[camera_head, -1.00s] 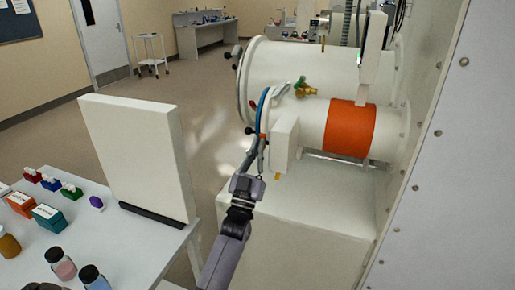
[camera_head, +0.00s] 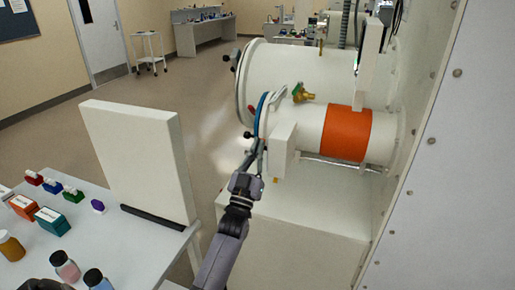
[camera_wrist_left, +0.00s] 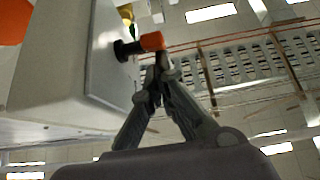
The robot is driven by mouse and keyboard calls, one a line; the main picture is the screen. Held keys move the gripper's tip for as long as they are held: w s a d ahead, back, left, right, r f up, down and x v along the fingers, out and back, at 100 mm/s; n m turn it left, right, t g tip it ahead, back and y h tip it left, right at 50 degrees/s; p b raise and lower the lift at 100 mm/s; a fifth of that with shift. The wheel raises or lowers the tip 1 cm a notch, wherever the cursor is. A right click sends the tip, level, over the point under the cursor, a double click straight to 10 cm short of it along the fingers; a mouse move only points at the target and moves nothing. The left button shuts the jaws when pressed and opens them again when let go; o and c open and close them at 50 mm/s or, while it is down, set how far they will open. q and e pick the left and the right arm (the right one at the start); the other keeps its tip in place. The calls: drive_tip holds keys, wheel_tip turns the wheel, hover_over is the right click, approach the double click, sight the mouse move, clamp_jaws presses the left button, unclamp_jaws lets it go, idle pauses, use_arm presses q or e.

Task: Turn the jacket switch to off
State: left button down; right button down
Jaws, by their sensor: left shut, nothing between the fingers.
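The jacket switch shows in the left wrist view as an orange-tipped lever (camera_wrist_left: 151,42) on a black base, standing out from the face of a white box (camera_wrist_left: 65,70). In the head view this white box (camera_head: 281,150) sits beside the orange jacket (camera_head: 347,133) wrapped round the smaller white cylinder. The switch cannot be made out there. My left gripper (camera_head: 255,155) is beside the box's left side. In the left wrist view its fingertips (camera_wrist_left: 160,68) are together and empty, right at the lever's orange end; whether they touch it I cannot tell.
A brass valve with a green handle (camera_head: 301,93) is above the box. A larger white cylinder (camera_head: 290,70) lies behind. A white upright panel (camera_head: 140,160) and a table (camera_head: 130,255) with bottles and small boxes are at left. A white wall (camera_head: 450,170) closes the right.

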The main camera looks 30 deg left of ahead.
use_arm(q)
drive_tip(key=shift+w+r, duration=0.2)
drive_tip(key=shift+r, duration=0.2)
use_arm(e)
drive_tip(key=shift+f, duration=0.25)
idle(0.4)
